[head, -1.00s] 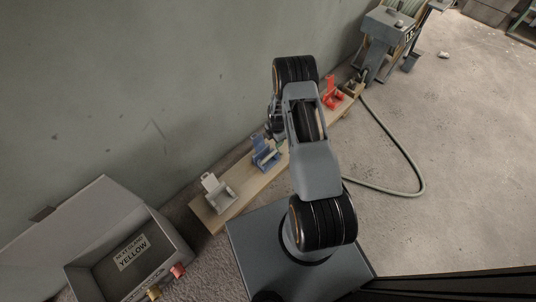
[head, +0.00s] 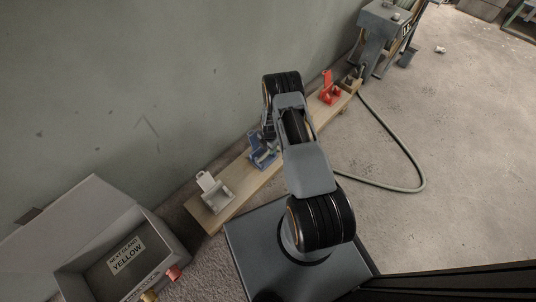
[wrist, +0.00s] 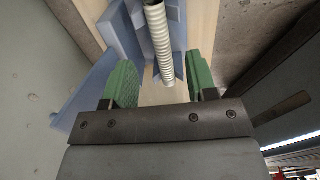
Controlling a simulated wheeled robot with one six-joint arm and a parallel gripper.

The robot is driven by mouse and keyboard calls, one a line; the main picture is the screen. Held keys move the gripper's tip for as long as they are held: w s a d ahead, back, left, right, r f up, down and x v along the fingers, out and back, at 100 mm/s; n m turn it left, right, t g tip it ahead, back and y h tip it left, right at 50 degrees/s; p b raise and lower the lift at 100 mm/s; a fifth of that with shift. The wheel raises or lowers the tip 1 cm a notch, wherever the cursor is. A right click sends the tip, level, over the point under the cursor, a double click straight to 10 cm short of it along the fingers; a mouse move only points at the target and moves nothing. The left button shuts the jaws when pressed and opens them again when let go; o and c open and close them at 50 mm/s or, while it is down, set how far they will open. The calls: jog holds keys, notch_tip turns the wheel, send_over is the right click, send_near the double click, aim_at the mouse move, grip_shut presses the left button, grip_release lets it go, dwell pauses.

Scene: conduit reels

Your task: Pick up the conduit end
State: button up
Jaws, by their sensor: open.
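The conduit end (wrist: 158,40) shows in the wrist view as a pale ribbed tube. It lies between the two green finger pads of my open gripper (wrist: 160,82), with a gap visible on each side. A blue holder (wrist: 173,25) is beside and behind the tube; in the head view the blue holder (head: 258,160) sits mid-plank, close to my arm. In the head view my arm hides most of the gripper, and I cannot clearly make out the conduit end there. The green conduit (head: 418,165) loops over the floor on the right.
A wooden plank (head: 238,190) along the wall also bears a white holder (head: 213,190) and a red holder (head: 328,92). A reel stand (head: 375,38) is at the far end. An open grey box (head: 165,245) labelled "NEXT GLAND YELLOW" is lower left. The right floor is mostly clear.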

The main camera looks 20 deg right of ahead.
aim_at(268, 151)
jog(key=f+b, duration=0.1)
jog(key=f, duration=0.1)
jog(key=f+b, duration=0.1)
jog(key=f, duration=0.1)
jog(key=shift+w+f, duration=0.2)
jog(key=shift+f, duration=0.15)
grip_shut()
dwell(0.5)
